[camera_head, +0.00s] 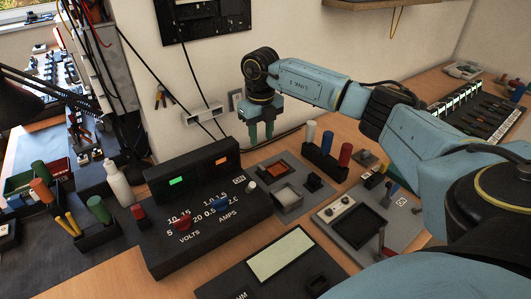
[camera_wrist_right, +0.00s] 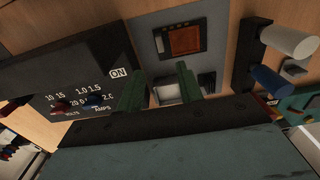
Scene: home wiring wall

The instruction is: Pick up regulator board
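My right gripper (camera_head: 261,132) hangs with its fingers pointing down, above and behind the grey panel (camera_head: 311,207). Its two green fingers are apart with nothing between them; they also show in the right wrist view (camera_wrist_right: 160,90). An orange-brown square board (camera_head: 281,171) sits in a dark frame on that panel, and shows in the right wrist view (camera_wrist_right: 185,41) beyond the fingertips. It may be the regulator board; no readable label confirms this. A whitish square part (camera_head: 287,195) and a small black part (camera_head: 314,182) are beside it. My left gripper is out of view.
A black power supply (camera_head: 210,228) with lit displays stands left of the panel. A black rack (camera_head: 325,164) holds white, red and blue cylinders to the right. A meter (camera_head: 280,256) lies in front. The wall is close behind the gripper.

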